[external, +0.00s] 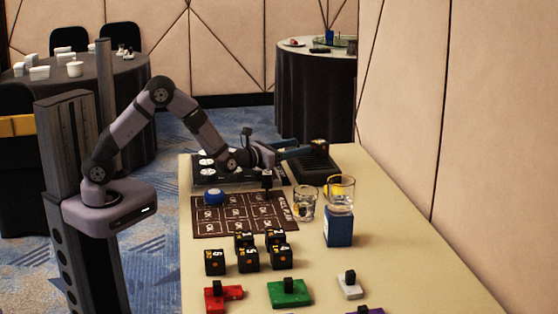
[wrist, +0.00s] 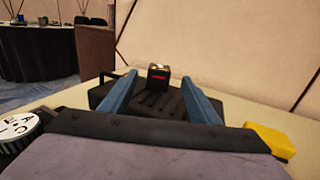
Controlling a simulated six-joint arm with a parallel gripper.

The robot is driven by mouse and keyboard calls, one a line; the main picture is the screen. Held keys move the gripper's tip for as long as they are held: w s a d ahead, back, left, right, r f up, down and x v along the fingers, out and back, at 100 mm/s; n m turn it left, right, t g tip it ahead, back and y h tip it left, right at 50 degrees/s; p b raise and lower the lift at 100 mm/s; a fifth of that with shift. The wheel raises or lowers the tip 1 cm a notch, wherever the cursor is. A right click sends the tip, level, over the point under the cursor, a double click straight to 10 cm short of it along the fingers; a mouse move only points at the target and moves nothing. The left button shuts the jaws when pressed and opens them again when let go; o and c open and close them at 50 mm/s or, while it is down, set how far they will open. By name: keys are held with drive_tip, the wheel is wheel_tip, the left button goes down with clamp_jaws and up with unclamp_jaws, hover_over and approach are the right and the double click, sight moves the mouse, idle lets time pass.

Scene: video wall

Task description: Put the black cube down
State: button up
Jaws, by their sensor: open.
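A black cube (external: 319,146) with small markings is at the far end of a black ribbed tray (external: 312,170) at the back of the table. In the wrist view the cube (wrist: 159,77) appears between and just beyond my fingertips, apparently resting on the tray (wrist: 150,103). My gripper (external: 300,151) is open, its two blue fingers spread to either side of the cube with visible gaps. The cube's underside is hidden. Several other black cubes (external: 248,258) with yellow markings stand grouped nearer the front of the table.
A dark printed mat (external: 222,229) lies mid-table with a blue round object (external: 214,197) at its edge. A glass (external: 305,204) stands beside a blue box (external: 339,229) with another glass (external: 342,190) on it. Red (external: 222,298) and green (external: 289,293) knobbed pieces lie in front.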

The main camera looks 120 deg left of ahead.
drive_tip(key=shift+v, duration=1)
